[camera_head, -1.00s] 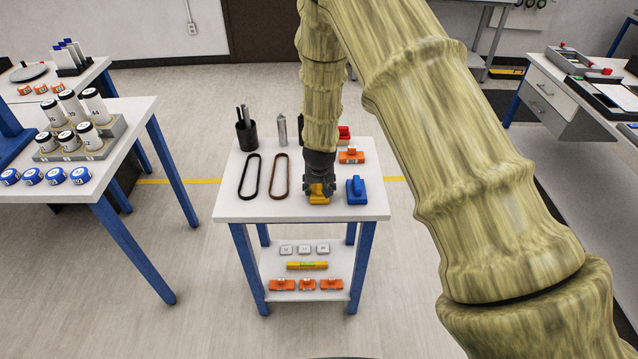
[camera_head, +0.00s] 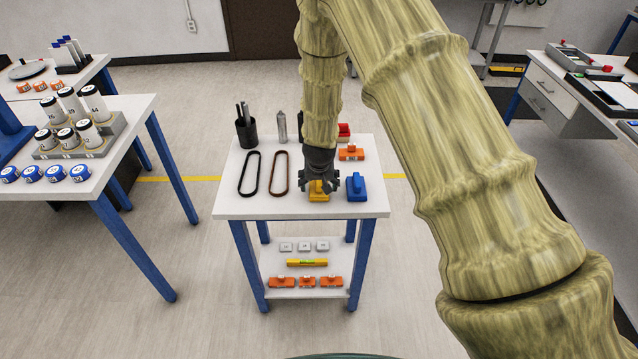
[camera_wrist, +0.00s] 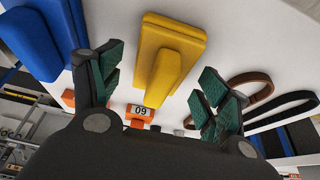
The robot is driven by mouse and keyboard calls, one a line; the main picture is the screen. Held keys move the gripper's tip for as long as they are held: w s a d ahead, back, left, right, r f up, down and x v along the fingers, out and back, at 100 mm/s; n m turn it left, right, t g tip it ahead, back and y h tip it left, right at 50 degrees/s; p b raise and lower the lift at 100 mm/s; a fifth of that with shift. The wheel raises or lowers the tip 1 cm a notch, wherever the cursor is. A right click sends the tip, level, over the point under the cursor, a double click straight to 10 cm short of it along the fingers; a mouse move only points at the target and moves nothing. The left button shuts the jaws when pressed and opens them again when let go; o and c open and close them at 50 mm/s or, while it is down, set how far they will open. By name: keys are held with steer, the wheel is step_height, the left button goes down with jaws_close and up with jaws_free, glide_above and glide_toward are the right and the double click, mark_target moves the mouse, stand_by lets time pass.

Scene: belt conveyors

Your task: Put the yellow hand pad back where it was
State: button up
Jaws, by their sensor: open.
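The yellow hand pad (camera_head: 318,194) lies on the white table top (camera_head: 236,205), near its front edge. In the wrist view the yellow hand pad (camera_wrist: 166,60) shows whole, with its raised handle toward me. My gripper (camera_head: 320,183) is just above the pad. In the wrist view my gripper (camera_wrist: 160,88) has its green-padded fingers spread wide, one on each side of the pad, with gaps between. It holds nothing.
A blue hand pad (camera_head: 356,187) stands close at right. Two belts, a black one (camera_head: 250,173) and a brown one (camera_head: 280,173), lie at left. An orange block (camera_head: 351,152), a red pad (camera_head: 344,131) and a black cup (camera_head: 246,132) are behind. The lower shelf (camera_head: 282,262) holds several small parts.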

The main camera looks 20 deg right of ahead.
steer(key=b+v, duration=0.3)
steer(key=v, duration=0.8)
steer(key=shift+s+r, duration=0.25)
steer(key=shift+r, duration=0.05)
steer(key=shift+a, duration=0.1)
steer(key=s+d+f+n+g, duration=0.1)
steer(key=s+d+f+g, duration=0.15)
steer(key=s+f, duration=1.9)
steer(key=s, duration=0.5)
steer(key=s+f+n+g, duration=0.1)
steer(key=s+f, duration=0.3)
steer(key=s, duration=0.4)
steer(key=s+a+f+y, duration=0.1)
steer(key=s+f, duration=0.3)
steer(key=s, duration=0.5)
steer(key=shift+f+n+g, duration=0.25)
steer(key=shift+n+g, duration=0.1)
steer(key=shift+n, duration=0.05)
steer(key=shift+s+a, duration=0.1)
steer(key=shift+s, duration=0.05)
steer(key=shift+f, duration=0.1)
